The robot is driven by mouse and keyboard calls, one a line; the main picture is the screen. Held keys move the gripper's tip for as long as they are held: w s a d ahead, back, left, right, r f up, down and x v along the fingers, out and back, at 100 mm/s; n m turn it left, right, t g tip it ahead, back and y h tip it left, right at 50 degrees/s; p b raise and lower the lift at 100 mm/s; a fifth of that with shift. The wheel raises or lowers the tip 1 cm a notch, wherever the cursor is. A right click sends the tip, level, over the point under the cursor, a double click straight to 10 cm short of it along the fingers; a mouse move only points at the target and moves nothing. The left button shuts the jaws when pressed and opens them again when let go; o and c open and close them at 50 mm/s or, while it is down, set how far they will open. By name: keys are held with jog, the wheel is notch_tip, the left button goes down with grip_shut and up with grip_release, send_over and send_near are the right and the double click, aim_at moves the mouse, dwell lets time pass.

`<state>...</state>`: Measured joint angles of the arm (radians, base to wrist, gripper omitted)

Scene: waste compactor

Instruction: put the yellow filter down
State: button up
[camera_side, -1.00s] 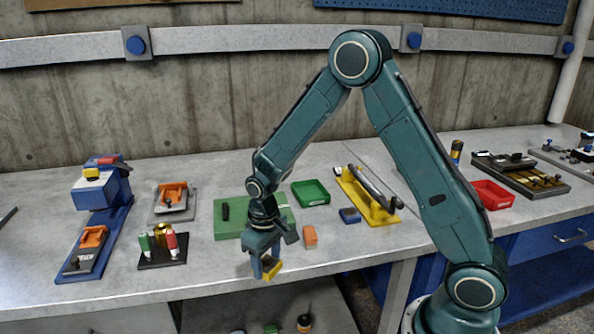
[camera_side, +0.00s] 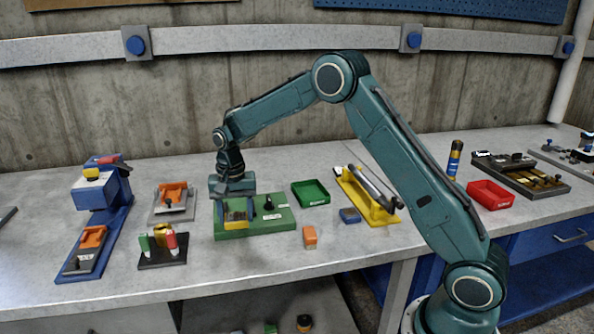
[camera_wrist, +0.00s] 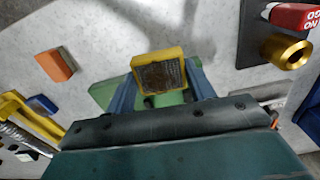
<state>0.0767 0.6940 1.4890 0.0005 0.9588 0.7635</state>
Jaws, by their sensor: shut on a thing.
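My gripper (camera_side: 237,206) is shut on the yellow filter (camera_side: 235,217), low over the left part of the green board (camera_side: 262,232). In the wrist view the filter (camera_wrist: 160,54) has a yellow frame and a dark mesh face. It sits between the blue fingers of my gripper (camera_wrist: 160,82). Green surface shows behind and beside it. I cannot tell whether the filter touches the board. A black knob (camera_side: 268,203) stands on the board to the right of my gripper.
An orange block (camera_side: 310,238) lies right of the board and a green tray (camera_side: 310,194) behind it. A black stand (camera_side: 163,254) with green, gold and red pieces is at left. A blue block (camera_side: 350,215) and yellow rack (camera_side: 372,209) are further right.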

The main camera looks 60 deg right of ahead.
jog(key=w+d+r+m, duration=0.3)
jog(key=d+r+m, duration=0.1)
jog(key=r+m, duration=0.4)
jog(key=w+d+r+m, duration=0.4)
jog(key=d+r+m, duration=0.1)
jog(key=r+m, duration=0.3)
jog(key=shift+w+m, duration=0.3)
jog(key=shift+m, duration=0.4)
jog(key=shift+f, duration=0.1)
notch_tip(320, 180, down, 15)
jog(key=shift+f, duration=0.2)
jog(key=shift+f, duration=2.15)
jog(key=shift+f, duration=0.15)
